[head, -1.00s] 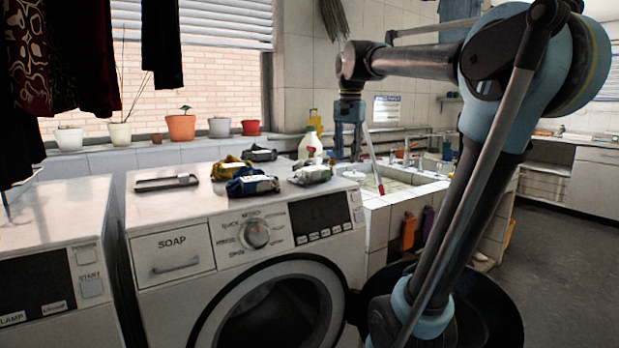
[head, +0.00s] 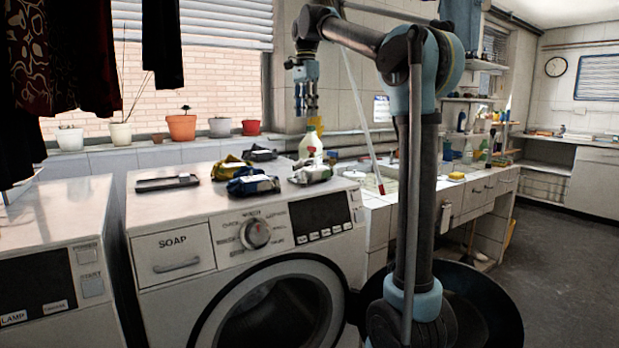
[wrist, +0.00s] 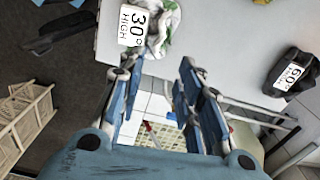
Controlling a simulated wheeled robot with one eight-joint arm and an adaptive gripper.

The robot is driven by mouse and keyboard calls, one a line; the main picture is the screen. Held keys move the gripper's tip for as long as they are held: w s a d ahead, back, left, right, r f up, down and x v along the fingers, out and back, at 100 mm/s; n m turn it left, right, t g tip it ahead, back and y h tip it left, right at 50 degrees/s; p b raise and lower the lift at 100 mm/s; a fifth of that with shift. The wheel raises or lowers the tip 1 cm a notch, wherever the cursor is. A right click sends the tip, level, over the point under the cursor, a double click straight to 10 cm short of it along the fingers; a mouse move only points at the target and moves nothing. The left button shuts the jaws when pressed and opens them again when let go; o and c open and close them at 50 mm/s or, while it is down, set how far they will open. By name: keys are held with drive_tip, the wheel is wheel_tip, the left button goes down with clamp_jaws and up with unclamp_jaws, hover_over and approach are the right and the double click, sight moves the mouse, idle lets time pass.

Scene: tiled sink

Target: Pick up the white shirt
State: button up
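The white shirt (head: 313,172) lies crumpled on the washing machine top (head: 205,196), near its right edge. It also shows at the top of the wrist view (wrist: 168,22), white with green patches, with a tag (wrist: 138,25) reading 30° HIGH. My gripper (head: 306,112) hangs pointing down, well above the right rear of the machine and apart from the shirt. In the wrist view its blue fingers (wrist: 160,72) are spread, with nothing between them. The shirt is beyond the fingertips there.
A dark cloth (head: 260,154), a yellow-and-blue cloth (head: 230,167) and a blue cloth (head: 252,184) lie nearby. A flat dark tray-like object (head: 167,182) lies left. A white bottle (head: 311,143) stands behind the shirt. A red-tipped stick (head: 378,180) leans in the sink area.

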sight(310, 169)
wheel_tip(310, 169, down, 10)
drive_tip(key=shift+r, duration=0.1)
drive_tip(key=shift+s+a+f, duration=0.1)
drive_tip(key=shift+a+f, duration=0.05)
drive_tip(key=shift+f, duration=2.6)
drive_tip(key=shift+f, duration=0.15)
clamp_jaws()
